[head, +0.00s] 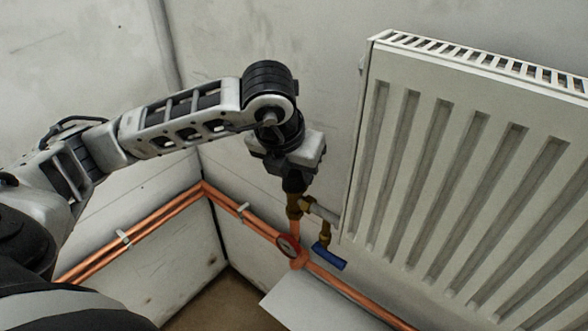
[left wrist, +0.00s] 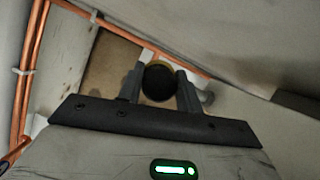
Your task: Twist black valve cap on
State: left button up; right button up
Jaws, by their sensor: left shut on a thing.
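My left gripper (head: 292,172) comes down from above onto the brass radiator valve (head: 293,206) beside the radiator's lower left corner. In the left wrist view its two fingers (left wrist: 160,85) close on the sides of the round black valve cap (left wrist: 158,83). A yellowish brass rim shows just behind the cap, so the cap is at the top of the valve. Whether it is fully seated cannot be seen. In the head view the cap (head: 293,183) is mostly hidden by the gripper. My right gripper is not in view.
The white ribbed radiator (head: 450,170) fills the right side. Copper pipes (head: 150,232) run along the walls into the corner. A pale flat panel (head: 310,303) lies below.

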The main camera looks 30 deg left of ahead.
pick_arm(q)
jog(key=shift+s+f, duration=0.1)
jog(key=shift+f, duration=0.1)
jog(key=shift+f+m+b, duration=0.2)
jog(key=shift+m+b, duration=0.1)
jog(key=shift+b, duration=0.1)
jog(key=shift+f+m+h+b, duration=0.1)
jog(key=shift+m+h+b, duration=0.5)
jog(key=shift+m+b, duration=0.45)
jog(key=shift+m+h, duration=0.3)
jog(key=shift+m, duration=0.75)
jog(key=m, duration=0.1)
jog(key=m+h+b, duration=0.1)
jog(key=m, duration=0.2)
jog(key=shift+r+g+h, duration=0.25)
jog(key=shift+g+h, duration=0.15)
jog(key=m+g, duration=0.1)
jog(key=m, duration=0.2)
jog(key=shift+d+r+h, duration=0.1)
jog(key=shift+h, duration=0.3)
